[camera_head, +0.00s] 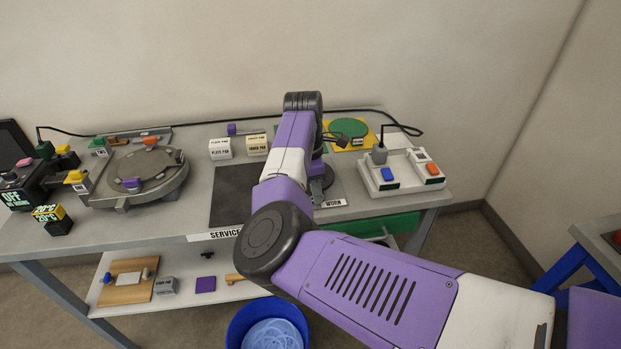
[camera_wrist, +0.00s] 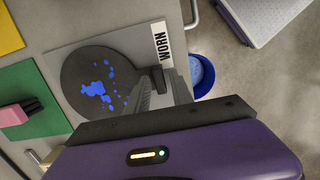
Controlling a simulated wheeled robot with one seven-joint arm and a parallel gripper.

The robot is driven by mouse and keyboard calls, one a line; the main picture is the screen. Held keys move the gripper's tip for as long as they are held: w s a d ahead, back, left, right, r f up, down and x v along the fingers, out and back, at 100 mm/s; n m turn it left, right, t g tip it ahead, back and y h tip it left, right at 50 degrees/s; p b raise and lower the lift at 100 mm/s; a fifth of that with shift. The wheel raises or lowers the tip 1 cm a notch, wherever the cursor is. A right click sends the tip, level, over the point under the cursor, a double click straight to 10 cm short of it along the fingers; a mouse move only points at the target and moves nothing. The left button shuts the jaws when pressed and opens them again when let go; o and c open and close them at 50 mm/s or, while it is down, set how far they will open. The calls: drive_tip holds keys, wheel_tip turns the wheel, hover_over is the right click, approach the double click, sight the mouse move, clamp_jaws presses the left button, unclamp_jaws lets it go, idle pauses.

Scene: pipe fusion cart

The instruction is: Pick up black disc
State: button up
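The black disc (camera_wrist: 98,80) has blue splotches on its face and a small dark tab (camera_wrist: 160,78) at its rim. It lies flat on a light grey square plate (camera_wrist: 130,40) marked WORN. In the head view, part of the disc (camera_head: 327,178) shows beside my arm, which covers the rest. In the wrist view, my gripper (camera_wrist: 160,88) is open, its two grey fingers on either side of the tab. I cannot tell whether the fingers touch it.
A green square (camera_wrist: 42,97) with a pink-topped block (camera_wrist: 14,114) lies beside the plate. A white two-slot box (camera_head: 402,174) stands to the right on the bench. A blue bucket (camera_head: 238,325) is on the floor in front. A dark mat (camera_head: 230,190) lies left of my arm.

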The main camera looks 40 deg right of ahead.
clamp_jaws()
idle(1.2)
